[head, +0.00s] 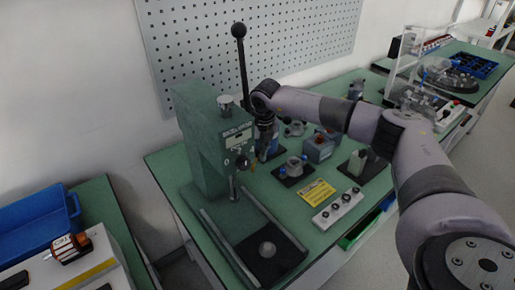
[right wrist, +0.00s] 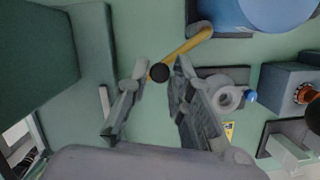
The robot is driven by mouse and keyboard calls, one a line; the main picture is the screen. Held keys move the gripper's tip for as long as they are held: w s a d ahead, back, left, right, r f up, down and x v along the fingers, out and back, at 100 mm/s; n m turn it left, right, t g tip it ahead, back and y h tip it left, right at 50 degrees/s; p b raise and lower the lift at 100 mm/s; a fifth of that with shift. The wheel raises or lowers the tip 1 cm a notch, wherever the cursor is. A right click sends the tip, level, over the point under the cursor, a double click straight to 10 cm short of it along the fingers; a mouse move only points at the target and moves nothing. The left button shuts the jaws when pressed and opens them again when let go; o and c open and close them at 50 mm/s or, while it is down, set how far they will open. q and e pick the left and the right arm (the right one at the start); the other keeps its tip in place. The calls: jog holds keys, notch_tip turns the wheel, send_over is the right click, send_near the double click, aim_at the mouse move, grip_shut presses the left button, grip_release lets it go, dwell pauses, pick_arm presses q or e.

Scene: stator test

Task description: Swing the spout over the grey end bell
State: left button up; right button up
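A yellow spout (right wrist: 188,45) slants across the right wrist view from beside a blue container (right wrist: 262,12). A black ball (right wrist: 160,72) is at its free end. My right gripper (right wrist: 161,68) has its fingers apart, one on each side of the ball, with narrow gaps showing. In the head view my right gripper (head: 266,122) is beside the green press and partly hides the blue container (head: 274,140). A grey ring-shaped part (right wrist: 228,98), apparently the end bell, sits on a dark plate, right of the fingers; the spout is not over it. My left gripper is out of view.
The green press (head: 205,140) with its tall black lever (head: 242,65) stands close left of my right gripper. A grey-blue box (head: 319,148), a yellow label (head: 317,192) and a switch strip (head: 338,208) are on the bench. Bare bench shows between them.

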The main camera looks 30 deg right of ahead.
jog(key=shift+d, duration=0.1)
jog(key=s+d+b, duration=0.1)
jog(key=d, duration=0.8)
jog(key=shift+s+d, duration=0.2)
jog(key=shift+d, duration=0.1)
dwell(0.9)
jog(key=shift+a, duration=0.1)
jog(key=shift+o, duration=1)
jog(key=shift+a, duration=0.1)
jog(key=p+v, duration=0.5)
jog(key=v, duration=0.1)
jog(key=shift+r, duration=0.15)
